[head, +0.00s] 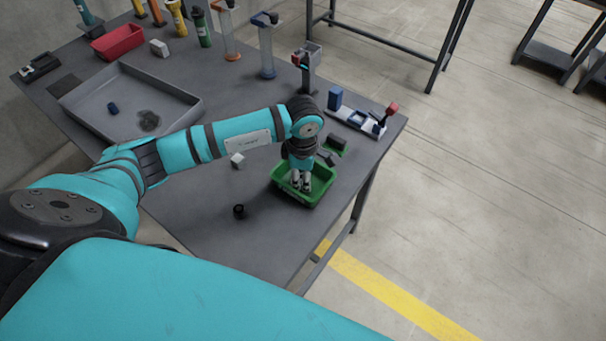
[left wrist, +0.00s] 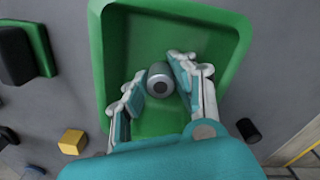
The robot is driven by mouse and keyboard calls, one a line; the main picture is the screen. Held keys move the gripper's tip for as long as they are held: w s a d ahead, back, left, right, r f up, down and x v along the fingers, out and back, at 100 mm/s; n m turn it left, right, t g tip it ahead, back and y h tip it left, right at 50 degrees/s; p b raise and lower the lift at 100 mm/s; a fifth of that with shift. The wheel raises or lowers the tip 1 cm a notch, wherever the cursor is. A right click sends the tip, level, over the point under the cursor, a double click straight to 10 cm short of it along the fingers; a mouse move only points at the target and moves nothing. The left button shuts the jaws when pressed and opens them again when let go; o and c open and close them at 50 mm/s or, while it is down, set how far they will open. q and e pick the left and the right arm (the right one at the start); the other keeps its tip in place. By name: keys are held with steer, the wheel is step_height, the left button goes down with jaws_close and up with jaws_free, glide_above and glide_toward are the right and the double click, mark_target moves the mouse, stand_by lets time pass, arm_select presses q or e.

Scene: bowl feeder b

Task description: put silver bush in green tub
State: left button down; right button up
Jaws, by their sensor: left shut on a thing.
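The green tub (head: 321,190) stands near the right edge of the grey table, and it fills much of the left wrist view (left wrist: 140,38). My left gripper (head: 300,186) points down into the tub. In the left wrist view its fingers are closed on the silver bush (left wrist: 160,80), a short grey cylinder with a dark hole. The bush is over the tub's floor; I cannot tell whether it touches it. In the head view the bush is not clearly visible. My right gripper is not in view.
A black bush (head: 239,211) and a pale cube (head: 237,160) are left of the tub. Dark blocks (head: 336,143) and a white fixture plate (head: 352,121) lie behind it. A large grey tray (head: 185,113) and a red bin (head: 118,42) are farther left.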

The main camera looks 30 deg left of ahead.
arm_select(q)
steer(key=shift+f, duration=0.1)
steer(key=c, duration=1.5)
jaws_free()
steer(key=shift+o, duration=0.7)
steer(key=shift+w+r, duration=0.1)
steer(key=shift+r, duration=0.25)
step_height(320, 180, up, 12)
steer(key=b, duration=0.2)
steer(key=shift+f+b, duration=0.15)
steer(key=shift+b, duration=0.15)
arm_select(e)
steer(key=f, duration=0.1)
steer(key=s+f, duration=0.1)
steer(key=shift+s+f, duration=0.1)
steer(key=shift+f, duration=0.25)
